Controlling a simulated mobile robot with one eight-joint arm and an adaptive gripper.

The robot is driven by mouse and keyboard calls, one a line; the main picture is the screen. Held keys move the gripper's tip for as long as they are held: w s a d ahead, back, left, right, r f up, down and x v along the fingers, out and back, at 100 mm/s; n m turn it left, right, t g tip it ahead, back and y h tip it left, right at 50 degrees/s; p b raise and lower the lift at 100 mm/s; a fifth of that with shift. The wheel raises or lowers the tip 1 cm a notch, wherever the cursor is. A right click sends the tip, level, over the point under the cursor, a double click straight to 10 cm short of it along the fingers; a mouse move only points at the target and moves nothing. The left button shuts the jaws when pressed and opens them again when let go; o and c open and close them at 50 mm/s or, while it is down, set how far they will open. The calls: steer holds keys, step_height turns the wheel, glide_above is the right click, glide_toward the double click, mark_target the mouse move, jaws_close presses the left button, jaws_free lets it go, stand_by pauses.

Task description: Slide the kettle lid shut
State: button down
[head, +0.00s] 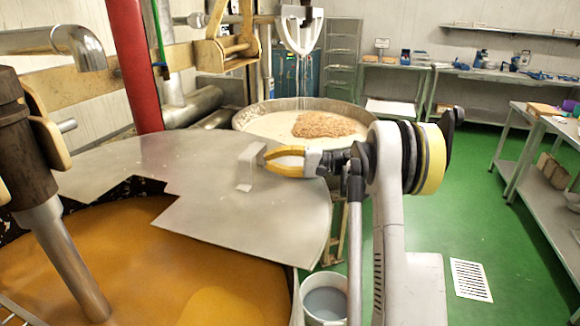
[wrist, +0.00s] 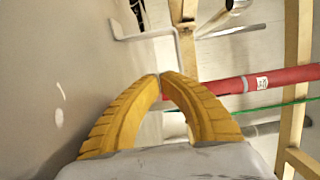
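The kettle lid (head: 160,155) is a flat grey metal sheet with a stepped front edge. It lies over the far part of the kettle, and the near part is open, showing amber-brown contents (head: 185,270). A pale bracket handle (head: 250,160) stands on the lid. My gripper (head: 265,159) has yellow fingers and is at the handle's right side, just above the lid. In the wrist view the gripper's fingertips (wrist: 162,75) nearly meet, beside a grey surface (wrist: 50,80) that looks like the lid. Whether they pinch the handle cannot be told.
A dark-topped metal shaft (head: 60,240) stands in the near kettle at left. A red column (head: 137,65) rises behind the lid. A second kettle (head: 300,122) with pale contents stands behind. A bucket (head: 325,300) is below the lid's right edge. Green floor (head: 480,230) is open at right.

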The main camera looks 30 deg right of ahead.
mark_target(257, 182)
steer(key=shift+x, duration=1.1)
steer(key=shift+s+a+b, duration=0.85)
steer(key=shift+s+a, duration=0.4)
steer(key=shift+a, duration=0.25)
steer(key=shift+s+a, duration=0.1)
